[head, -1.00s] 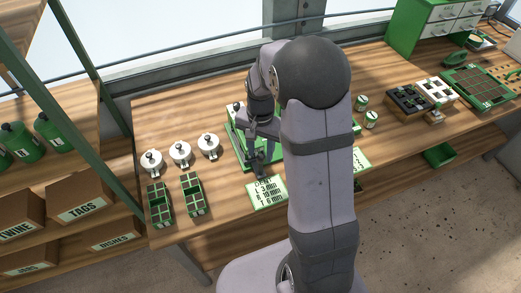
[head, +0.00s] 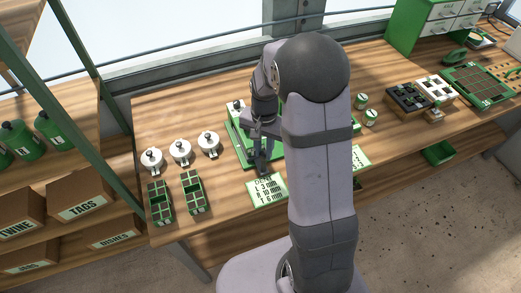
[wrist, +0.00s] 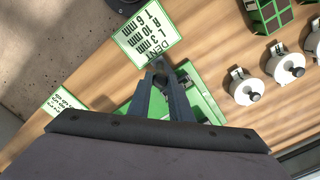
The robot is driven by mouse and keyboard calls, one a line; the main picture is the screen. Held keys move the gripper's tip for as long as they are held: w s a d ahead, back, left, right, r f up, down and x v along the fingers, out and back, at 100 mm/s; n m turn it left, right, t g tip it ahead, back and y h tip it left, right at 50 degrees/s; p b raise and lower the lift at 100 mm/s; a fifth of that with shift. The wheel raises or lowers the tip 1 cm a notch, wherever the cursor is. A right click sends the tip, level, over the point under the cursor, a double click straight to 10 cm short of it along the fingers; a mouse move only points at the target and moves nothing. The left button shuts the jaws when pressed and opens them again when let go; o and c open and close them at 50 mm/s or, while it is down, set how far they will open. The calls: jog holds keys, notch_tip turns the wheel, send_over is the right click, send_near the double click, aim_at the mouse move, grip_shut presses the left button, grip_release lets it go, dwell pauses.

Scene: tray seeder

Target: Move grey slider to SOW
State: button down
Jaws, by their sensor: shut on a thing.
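The green tray seeder (head: 235,144) stands on the bench, largely hidden behind my arm; its green plate (wrist: 203,103) also shows in the wrist view. My gripper (head: 262,168) is low over the seeder's front edge, close to the white DENT card (head: 267,190). In the wrist view, my gripper (wrist: 160,70) has its fingers close together on a small grey piece at the tips, which looks like the grey slider (wrist: 159,64). The fingers hide most of it. The SOW mark cannot be made out.
White lidded pots (head: 181,152) and green seed trays (head: 193,192) stand to the left. Small green-and-white jars (head: 371,117), a black tray (head: 408,102) and a green gridded tray (head: 480,86) lie to the right. A second card (wrist: 64,102) lies near the bench's front edge.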

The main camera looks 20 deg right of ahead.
jog(key=d, duration=1.9)
jog(key=shift+w+r, duration=0.1)
jog(key=c, duration=1.6)
grip_release()
jog(key=shift+r+b, duration=1.05)
jog(key=shift+r, duration=2.6)
